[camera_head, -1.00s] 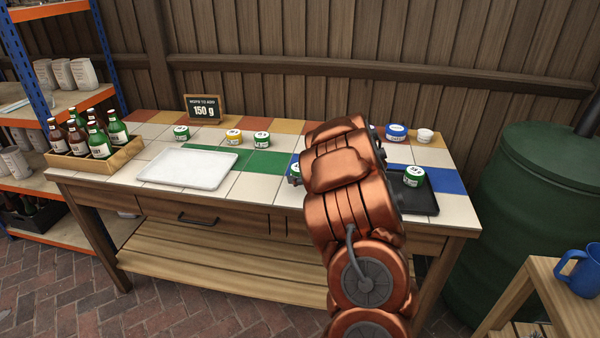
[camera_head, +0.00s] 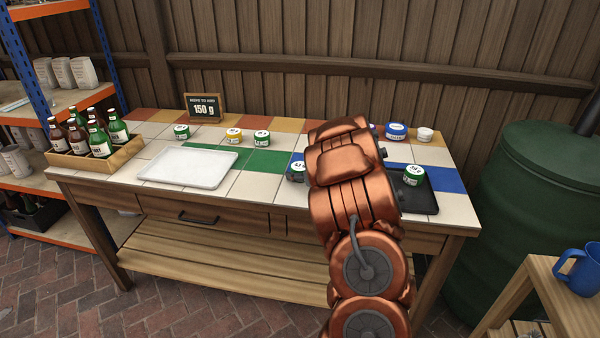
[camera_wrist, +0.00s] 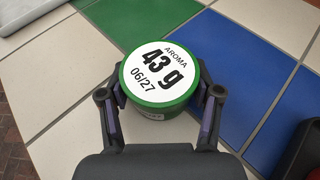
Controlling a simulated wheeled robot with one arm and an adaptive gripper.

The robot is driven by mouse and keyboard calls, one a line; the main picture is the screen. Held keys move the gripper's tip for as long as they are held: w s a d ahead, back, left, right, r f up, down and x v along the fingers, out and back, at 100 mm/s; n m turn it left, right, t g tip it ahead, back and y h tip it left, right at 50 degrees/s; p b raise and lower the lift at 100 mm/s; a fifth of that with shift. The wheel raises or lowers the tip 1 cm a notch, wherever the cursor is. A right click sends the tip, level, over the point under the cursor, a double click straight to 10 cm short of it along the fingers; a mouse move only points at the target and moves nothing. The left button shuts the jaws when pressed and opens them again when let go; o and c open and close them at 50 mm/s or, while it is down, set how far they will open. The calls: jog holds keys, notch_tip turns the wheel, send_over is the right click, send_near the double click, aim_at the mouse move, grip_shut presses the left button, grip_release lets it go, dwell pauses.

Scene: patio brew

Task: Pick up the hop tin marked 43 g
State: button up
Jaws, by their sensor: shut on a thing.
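The hop tin marked 43 g (camera_wrist: 160,75) is round with a green rim and a white label reading "AROMA 43 g 06/27". In the wrist view it sits between the two fingers of my gripper (camera_wrist: 160,102), which is shut on it.
Several other tins stand on the tiled bench (camera_head: 120,178), including a green one (camera_head: 413,175) on a black tray (camera_head: 425,200). A white tray (camera_head: 187,168) lies at left.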

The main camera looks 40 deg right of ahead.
jog(key=shift+c, duration=1.3)
